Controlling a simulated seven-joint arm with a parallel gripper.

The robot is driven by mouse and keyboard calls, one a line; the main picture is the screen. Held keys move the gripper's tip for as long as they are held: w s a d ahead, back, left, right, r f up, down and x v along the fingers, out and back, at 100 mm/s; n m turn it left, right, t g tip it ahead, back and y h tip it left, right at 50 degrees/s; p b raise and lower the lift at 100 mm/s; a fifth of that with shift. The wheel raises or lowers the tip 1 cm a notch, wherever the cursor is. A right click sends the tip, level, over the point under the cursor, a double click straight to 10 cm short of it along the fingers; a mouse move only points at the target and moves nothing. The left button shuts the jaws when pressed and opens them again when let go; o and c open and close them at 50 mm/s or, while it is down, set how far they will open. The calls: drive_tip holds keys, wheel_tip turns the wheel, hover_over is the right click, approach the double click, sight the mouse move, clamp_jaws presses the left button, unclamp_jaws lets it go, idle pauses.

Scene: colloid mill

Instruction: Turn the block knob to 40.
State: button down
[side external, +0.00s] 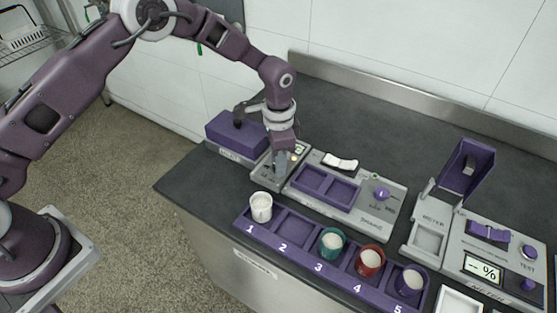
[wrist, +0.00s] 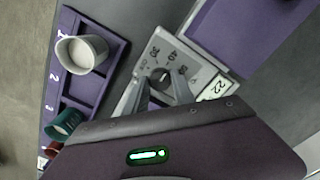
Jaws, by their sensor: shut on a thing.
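The block knob (wrist: 160,75) is a small dark knob on a light grey panel, with printed dial numbers around its upper side in the wrist view. My gripper (wrist: 158,78) points down at it, with one fingertip on either side, shut on the knob. The fingers partly hide the knob, and its pointer is hard to make out. A small display (wrist: 216,88) beside the dial seems to read 22. In the side view my gripper (side external: 281,172) stands over the grey panel (side external: 262,172), and the knob is hidden behind the fingers.
A purple block (side external: 236,132) stands left of the panel. A purple numbered rack (side external: 285,243) in front holds several cups, with a white cup (side external: 261,207) close to my gripper.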

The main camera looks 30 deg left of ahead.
idle(0.3)
drive_tip(key=c, duration=1.1)
unclamp_jaws()
drive_tip(key=shift+o, duration=0.2)
drive_tip(key=shift+r, duration=0.1)
wheel_tip(320, 180, up, 7)
drive_tip(key=shift+f, duration=0.1)
